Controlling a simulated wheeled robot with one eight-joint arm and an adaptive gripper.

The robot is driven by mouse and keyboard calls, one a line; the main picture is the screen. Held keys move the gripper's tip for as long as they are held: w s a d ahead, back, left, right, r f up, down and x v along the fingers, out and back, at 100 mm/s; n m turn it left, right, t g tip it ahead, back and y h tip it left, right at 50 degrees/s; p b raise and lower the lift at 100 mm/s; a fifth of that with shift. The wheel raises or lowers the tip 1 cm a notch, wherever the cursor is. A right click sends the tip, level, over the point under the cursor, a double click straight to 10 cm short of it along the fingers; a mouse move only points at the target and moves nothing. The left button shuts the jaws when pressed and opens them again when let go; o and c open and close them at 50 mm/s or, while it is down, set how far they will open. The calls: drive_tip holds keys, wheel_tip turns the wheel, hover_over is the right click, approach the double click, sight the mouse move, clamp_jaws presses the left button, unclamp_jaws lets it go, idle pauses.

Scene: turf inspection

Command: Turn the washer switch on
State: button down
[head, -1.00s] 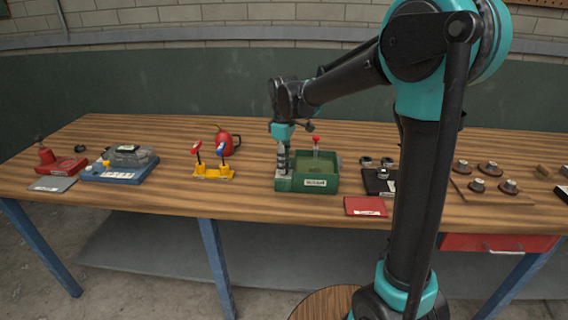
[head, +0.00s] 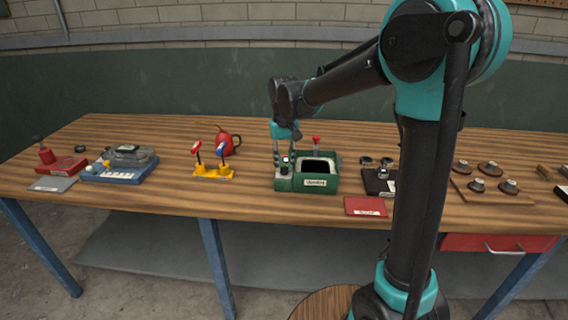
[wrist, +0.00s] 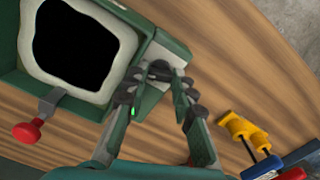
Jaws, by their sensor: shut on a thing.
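The green washer (head: 322,184) stands on the bench; it also shows in the wrist view (wrist: 172,45). Its basin looks black inside with a pale rim. A red-knobbed lever (wrist: 27,132) sticks out from its side. My gripper (head: 284,166) is over the washer's left end, pointing down. A small green light (wrist: 134,112) shows beside one finger.
A yellow stand with red and blue levers (head: 213,170) is left of the washer, with a red oil can (head: 228,143) behind. A black block (head: 379,184) and red booklet (head: 365,206) are to the right. Bare wood lies in front of the washer.

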drive_tip(key=shift+m, duration=1.9)
drive_tip(key=c, duration=1.3)
unclamp_jaws()
drive_tip(key=shift+o, duration=0.2)
drive_tip(key=shift+w+r, duration=0.15)
drive_tip(key=shift+r, duration=0.35)
drive_tip(key=shift+a+r, duration=0.1)
drive_tip(key=shift+r, duration=3.4)
